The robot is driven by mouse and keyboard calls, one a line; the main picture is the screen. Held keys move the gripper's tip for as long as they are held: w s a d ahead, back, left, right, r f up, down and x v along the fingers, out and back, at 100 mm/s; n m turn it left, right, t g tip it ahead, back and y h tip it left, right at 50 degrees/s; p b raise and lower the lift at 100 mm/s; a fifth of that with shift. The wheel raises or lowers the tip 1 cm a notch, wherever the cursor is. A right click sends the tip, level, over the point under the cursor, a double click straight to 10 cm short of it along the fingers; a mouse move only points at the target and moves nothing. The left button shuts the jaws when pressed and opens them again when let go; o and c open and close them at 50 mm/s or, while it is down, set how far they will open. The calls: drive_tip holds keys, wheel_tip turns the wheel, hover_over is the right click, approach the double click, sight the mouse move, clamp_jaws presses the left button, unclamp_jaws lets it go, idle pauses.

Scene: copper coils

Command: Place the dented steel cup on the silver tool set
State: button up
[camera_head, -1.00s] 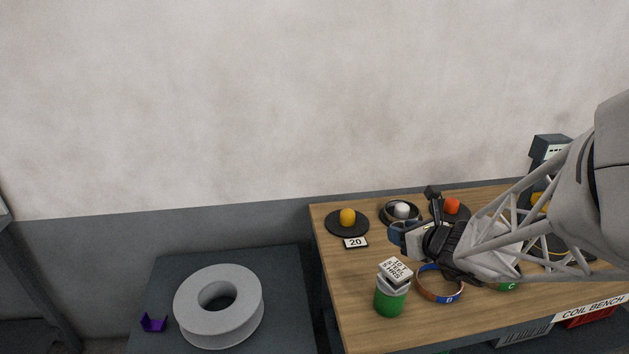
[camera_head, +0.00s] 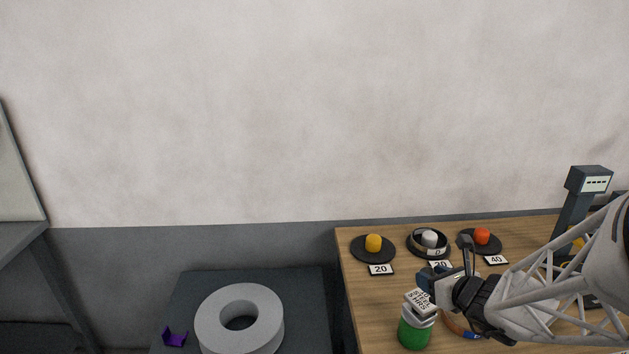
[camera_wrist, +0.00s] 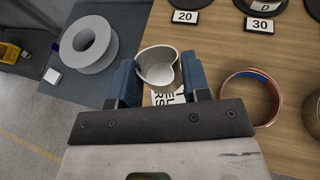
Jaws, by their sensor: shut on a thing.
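The dented steel cup (camera_wrist: 155,62) shows in the wrist view as a pale metal cup with a pinched-in rim. It sits between the blue fingers of my gripper (camera_wrist: 163,82), which is shut on it. In the head view my gripper (camera_head: 436,280) is over the left part of the wooden bench, just above and right of a green can (camera_head: 414,336). The cup is hard to make out there. I cannot identify the silver tool set in either view.
A copper coil (camera_wrist: 250,97) lies to the right. Dark discs hold a yellow weight (camera_head: 373,243), a white one (camera_head: 429,238) and an orange one (camera_head: 482,236). A grey ring (camera_head: 239,320) lies on the dark table at left.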

sight(426, 303)
drive_tip(key=shift+f, duration=0.4)
drive_tip(key=shift+f, duration=1.8)
drive_tip(key=shift+f, duration=0.15)
drive_tip(key=o, duration=0.9)
drive_tip(key=shift+s+r, duration=0.1)
drive_tip(key=shift+r, duration=0.1)
drive_tip(key=v, duration=0.7)
